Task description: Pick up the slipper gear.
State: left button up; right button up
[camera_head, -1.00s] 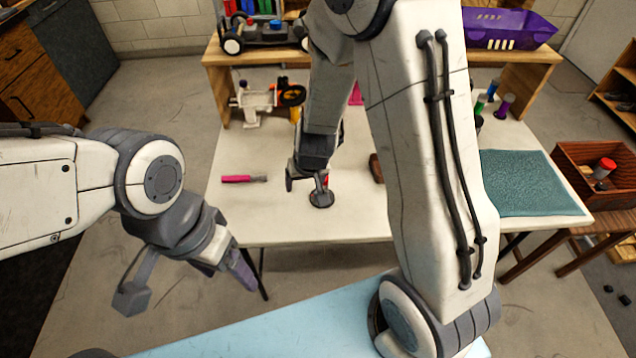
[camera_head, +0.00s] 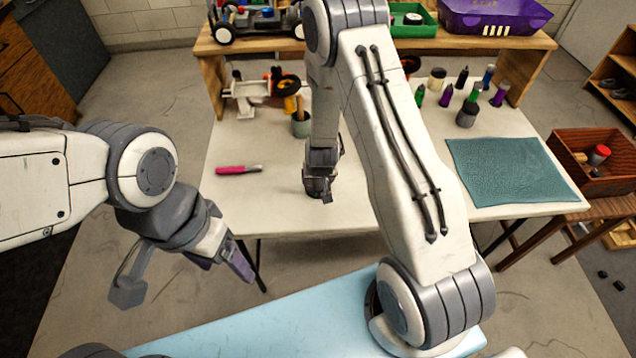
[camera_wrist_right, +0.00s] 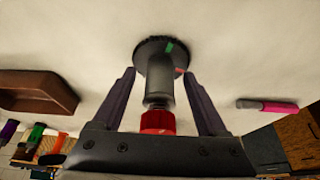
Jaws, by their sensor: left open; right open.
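The slipper gear (camera_wrist_right: 154,50) shows in the right wrist view as a dark toothed disc with a grey shaft and a red end, on the white table (camera_head: 275,205). My right gripper (camera_wrist_right: 160,76) is open, with one finger on each side of the shaft. A gap shows between each finger and the shaft. In the head view my right gripper (camera_head: 320,188) is low over the table and hides most of the gear. My left gripper (camera_head: 184,276) is open and empty, in front of the table's left front corner.
A pink-handled tool (camera_head: 238,169) lies left of the gear. A brown tray-like object (camera_wrist_right: 38,91) shows in the right wrist view. A teal mat (camera_head: 515,170) covers the table's right side. Bottles (camera_head: 466,114) and a white car part (camera_head: 250,92) stand farther back.

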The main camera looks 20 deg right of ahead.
jog(key=shift+w+f, duration=0.15)
jog(key=shift+f, duration=0.15)
grip_shut()
jog(key=shift+r, duration=0.15)
